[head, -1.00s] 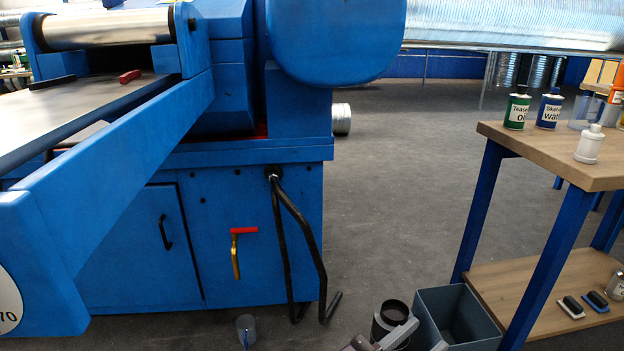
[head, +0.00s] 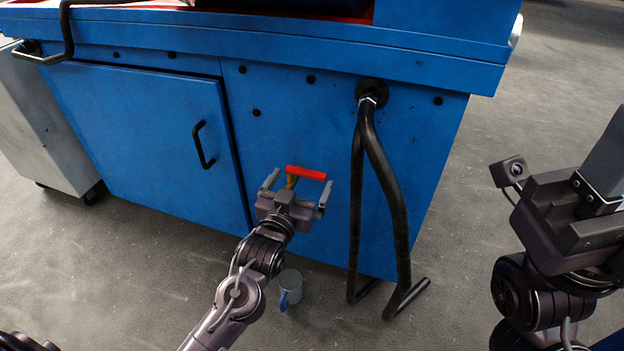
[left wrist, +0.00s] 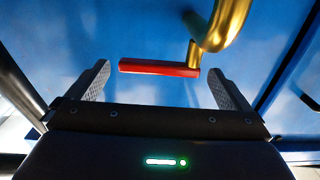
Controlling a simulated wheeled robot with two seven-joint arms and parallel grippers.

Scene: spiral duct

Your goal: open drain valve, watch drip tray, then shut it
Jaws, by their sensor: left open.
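The drain valve has a red lever (head: 306,173) on a brass pipe (head: 292,181), low on the blue machine's front panel. The lever lies roughly level. My left gripper (head: 301,183) is open right in front of it. In the left wrist view the red lever (left wrist: 160,68) lies crosswise between the two open fingertips, with the brass pipe (left wrist: 226,22) curving above it. I cannot tell whether the fingers touch the lever. A small grey cup with a blue part (head: 290,283) stands on the floor below. I make out no separate drip tray. My right gripper (head: 575,200) is at the right, its fingers unclear.
A black hose (head: 382,180) hangs from the panel right of the valve, down to the floor. A cabinet door with a black handle (head: 203,144) is to the left. A grey cabinet on casters (head: 45,120) stands farther left.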

